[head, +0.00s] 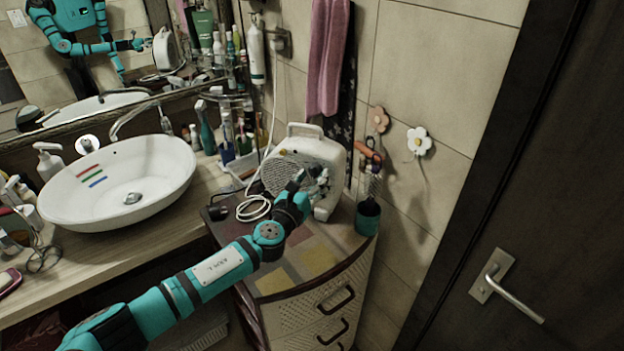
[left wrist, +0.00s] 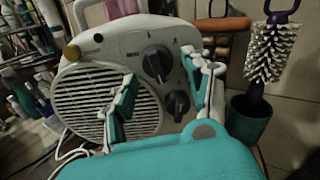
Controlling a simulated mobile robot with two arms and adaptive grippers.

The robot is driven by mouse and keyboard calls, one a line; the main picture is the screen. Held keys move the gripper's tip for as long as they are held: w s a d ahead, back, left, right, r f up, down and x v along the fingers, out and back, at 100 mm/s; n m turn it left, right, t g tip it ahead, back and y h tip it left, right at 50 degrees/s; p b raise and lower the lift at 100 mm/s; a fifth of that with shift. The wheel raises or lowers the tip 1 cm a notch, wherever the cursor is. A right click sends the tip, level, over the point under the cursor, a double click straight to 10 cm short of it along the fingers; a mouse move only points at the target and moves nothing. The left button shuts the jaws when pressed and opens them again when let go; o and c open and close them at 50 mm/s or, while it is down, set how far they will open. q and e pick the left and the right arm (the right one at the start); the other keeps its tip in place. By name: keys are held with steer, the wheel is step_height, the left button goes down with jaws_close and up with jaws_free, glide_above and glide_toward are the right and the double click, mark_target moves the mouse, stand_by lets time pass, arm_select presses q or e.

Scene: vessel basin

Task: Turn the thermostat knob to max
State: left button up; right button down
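A white fan heater (head: 305,150) with a round grille stands on the small cabinet; it also fills the middle of the left wrist view (left wrist: 105,60). Its front carries two dark knobs, an upper knob (left wrist: 157,62) with small marks around it and a lower knob (left wrist: 178,105). I cannot tell for certain which is the thermostat. My left gripper (head: 314,183) is in front of the heater's knob side. In the left wrist view its two fingers (left wrist: 160,78) are spread apart, with the knobs showing between them and nothing held. Contact with a knob cannot be made out.
The cabinet top (head: 285,275) has free room in front. A teal cup (head: 367,217) with a brush stands right of the heater. A white cable (head: 255,207) lies left of it. A white basin (head: 120,185), bottles and a mirror are at left; a dark door (head: 550,200) is at right.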

arm_select(q)
steer(key=shift+s, duration=0.1)
steer(key=v, duration=1.1)
steer(key=shift+s+a, duration=0.2)
steer(key=shift+s, duration=0.15)
